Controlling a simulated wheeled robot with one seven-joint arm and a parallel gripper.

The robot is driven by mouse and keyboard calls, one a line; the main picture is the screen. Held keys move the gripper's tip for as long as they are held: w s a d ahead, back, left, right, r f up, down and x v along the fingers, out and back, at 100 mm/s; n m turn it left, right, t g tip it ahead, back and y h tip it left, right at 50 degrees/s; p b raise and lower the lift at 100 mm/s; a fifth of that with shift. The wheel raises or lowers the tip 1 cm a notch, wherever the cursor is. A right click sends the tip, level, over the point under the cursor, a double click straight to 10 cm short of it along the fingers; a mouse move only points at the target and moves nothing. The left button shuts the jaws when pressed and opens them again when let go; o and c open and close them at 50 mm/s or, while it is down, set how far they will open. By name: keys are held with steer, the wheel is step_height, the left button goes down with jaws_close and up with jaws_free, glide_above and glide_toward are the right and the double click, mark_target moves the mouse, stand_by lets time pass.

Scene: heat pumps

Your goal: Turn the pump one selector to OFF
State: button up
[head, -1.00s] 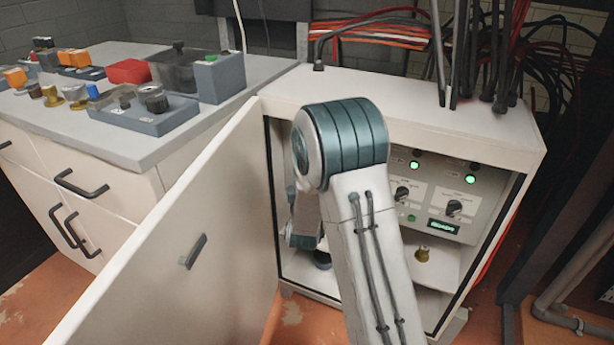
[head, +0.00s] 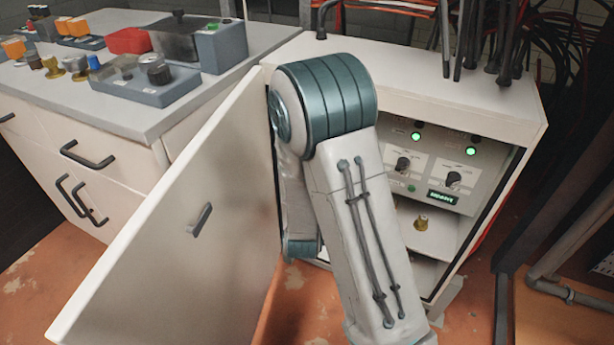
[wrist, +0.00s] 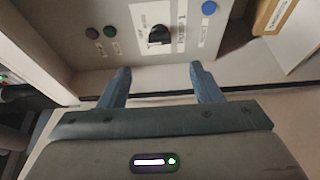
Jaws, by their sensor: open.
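In the wrist view a black selector knob (wrist: 159,35) sits on a white plate on the grey panel. In the head view two black selector knobs, one on the left (head: 403,164) and one on the right (head: 453,179), show on the panel inside the open cabinet. My arm hides the panel's left part and my gripper there.
The cabinet door (head: 170,220) stands open at the left, close to my arm. Green lamps (head: 471,151) are lit above the knobs, and a small display (head: 443,197) glows. A brass fitting (head: 421,222) stands below. A blue button (wrist: 208,8) is right of the wrist-view knob.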

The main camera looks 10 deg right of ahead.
steer(key=p+v, duration=0.3)
steer(key=p, duration=0.1)
steer(key=shift+s, duration=0.15)
stand_by(0.5)
step_height(320, 180, up, 20)
steer(key=s+a+m+g+y+p, duration=0.15)
steer(key=m+g+y+p, duration=0.5)
steer(key=p, duration=0.85)
steer(key=s+d+r+m+g+h+p, duration=0.1)
steer(key=s+r+m+g+p, duration=0.3)
steer(key=s+r, duration=0.5)
steer(key=s+d+r+m+g+h+p, duration=0.1)
steer(key=s+d+r+m+g+p, duration=0.3)
steer(key=s+r+p, duration=0.4)
steer(key=s+r+m, duration=0.1)
steer(key=s+r, duration=0.1)
steer(key=s, duration=0.2)
steer(key=shift+r, duration=0.3)
steer(key=shift+c, duration=0.4)
